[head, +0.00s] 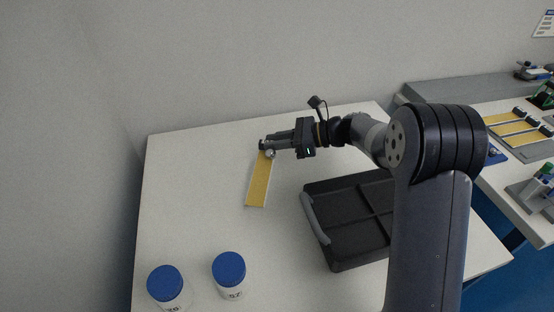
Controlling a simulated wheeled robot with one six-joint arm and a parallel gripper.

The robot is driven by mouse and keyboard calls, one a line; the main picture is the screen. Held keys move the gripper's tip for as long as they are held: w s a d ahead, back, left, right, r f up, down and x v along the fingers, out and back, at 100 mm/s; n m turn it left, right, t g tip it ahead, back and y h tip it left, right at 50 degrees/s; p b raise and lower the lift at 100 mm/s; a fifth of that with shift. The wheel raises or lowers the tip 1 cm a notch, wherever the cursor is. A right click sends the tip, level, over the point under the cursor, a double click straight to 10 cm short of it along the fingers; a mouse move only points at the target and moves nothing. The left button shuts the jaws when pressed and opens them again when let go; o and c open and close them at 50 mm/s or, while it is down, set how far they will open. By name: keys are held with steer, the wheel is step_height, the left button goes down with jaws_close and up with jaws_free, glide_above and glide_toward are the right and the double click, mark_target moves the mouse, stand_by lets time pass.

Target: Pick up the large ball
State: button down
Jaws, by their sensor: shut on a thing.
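A small, shiny grey ball (269,154), which looks like the large ball, shows at the tips of my gripper (270,147). My gripper reaches in from the right over the back of the white table, with its jaws shut on the ball. The fingers partly cover the ball. Its size is hard to judge from this far. A long yellow strip (258,185) with a pale edge lies on the table just below the fingertips. A dark end piece (262,144) shows beside the tips; I cannot tell whether it touches my gripper.
A black divided tray (318,231) with a grey handle stands right of the strip, partly behind my arm. Two white jars with blue lids (165,282) (229,268) stand at the front left. A second table (521,205) holds yellow strips and tools. The white table's left side (190,200) is clear.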

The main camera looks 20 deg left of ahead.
mark_target(276, 162)
step_height(276, 162, down, 4)
steer(key=shift+f, duration=0.15)
stand_by(0.3)
steer(key=c, duration=1.3)
jaws_free()
